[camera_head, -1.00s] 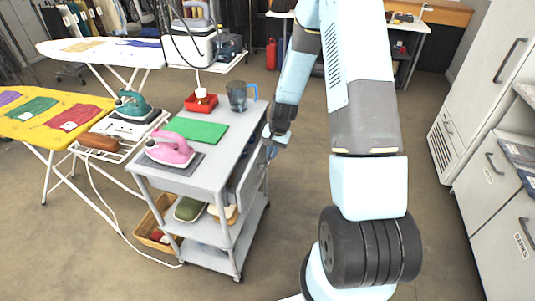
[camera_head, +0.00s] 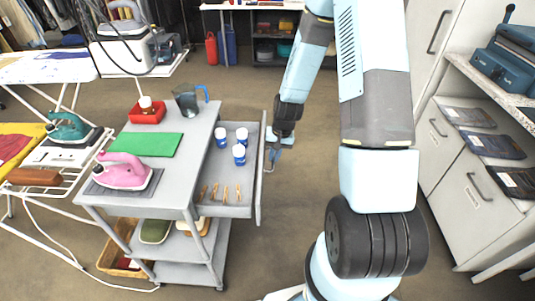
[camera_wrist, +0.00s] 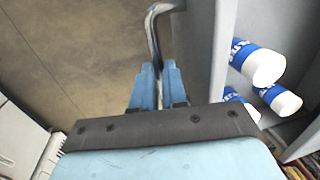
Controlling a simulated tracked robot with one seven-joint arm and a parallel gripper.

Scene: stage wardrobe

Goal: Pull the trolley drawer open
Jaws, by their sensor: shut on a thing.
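The grey trolley (camera_head: 180,185) stands left of centre in the head view. Its drawer (camera_head: 225,178) is pulled out to the right, showing several blue-and-white bottles (camera_head: 239,153) and several wooden pegs (camera_head: 226,193) inside. My gripper (camera_head: 272,150) is at the drawer's outer front, on the right. In the wrist view my gripper (camera_wrist: 158,85) has its blue fingers closed on the metal bar handle (camera_wrist: 154,35), beside the drawer front (camera_wrist: 203,75). The bottles (camera_wrist: 258,62) show past that front.
Grey cabinets (camera_head: 470,195) stand at the right.

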